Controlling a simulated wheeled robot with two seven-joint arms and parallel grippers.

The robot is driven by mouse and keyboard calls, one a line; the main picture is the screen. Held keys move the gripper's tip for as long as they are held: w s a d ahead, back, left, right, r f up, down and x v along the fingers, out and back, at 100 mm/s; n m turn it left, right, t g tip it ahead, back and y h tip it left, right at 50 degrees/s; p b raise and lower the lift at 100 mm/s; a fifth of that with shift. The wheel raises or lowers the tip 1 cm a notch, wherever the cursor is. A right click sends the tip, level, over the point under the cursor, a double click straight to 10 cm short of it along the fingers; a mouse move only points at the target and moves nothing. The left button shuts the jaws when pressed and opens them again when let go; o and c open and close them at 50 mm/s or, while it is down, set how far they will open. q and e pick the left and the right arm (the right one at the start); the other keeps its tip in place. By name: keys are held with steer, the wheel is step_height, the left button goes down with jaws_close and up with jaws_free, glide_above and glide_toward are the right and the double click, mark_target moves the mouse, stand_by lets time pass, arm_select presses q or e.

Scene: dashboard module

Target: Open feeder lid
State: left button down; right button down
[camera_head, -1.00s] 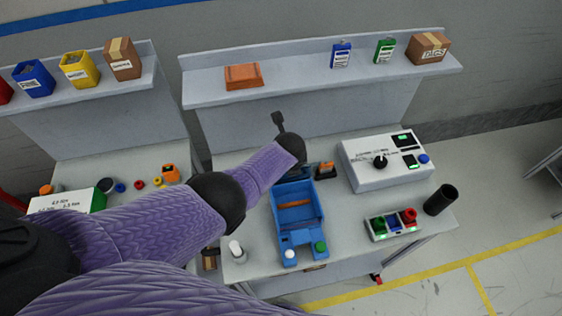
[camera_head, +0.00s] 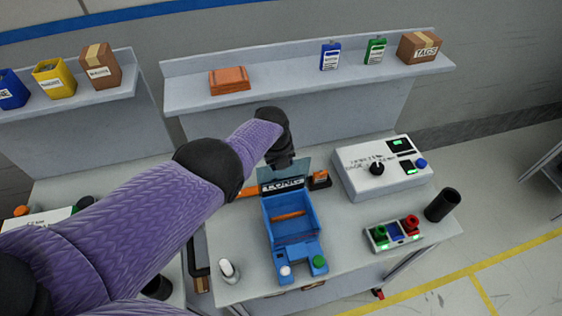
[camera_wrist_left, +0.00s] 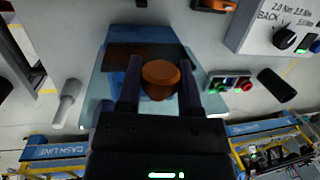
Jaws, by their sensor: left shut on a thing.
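The blue feeder box (camera_head: 297,245) stands on the middle workbench in the head view, with a white and a green button on its front. Its clear, bluish lid (camera_head: 283,178) is raised at the back edge, tilted up with a dark label on it, and the inside shows an orange bar. My left gripper (camera_head: 279,160) is at the top of the lid. In the left wrist view, my left gripper (camera_wrist_left: 160,68) is shut on the lid's orange-brown knob (camera_wrist_left: 160,80), with the clear lid (camera_wrist_left: 98,100) spread behind it. My right gripper is out of view.
A white control box (camera_head: 382,168) and a button panel (camera_head: 393,234) stand right of the feeder, with a black cup (camera_head: 443,204) beside them. A white bottle (camera_head: 229,270) stands at front left. A shelf (camera_head: 300,86) runs behind.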

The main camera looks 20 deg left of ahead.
arm_select(q)
steer(key=shift+s+f, duration=0.25)
steer(key=c, duration=0.6)
jaws_free()
steer(key=o, duration=0.4)
steer(key=shift+w+d, duration=0.1)
steer(key=shift+c, duration=0.2)
steer(key=shift+r, duration=0.1)
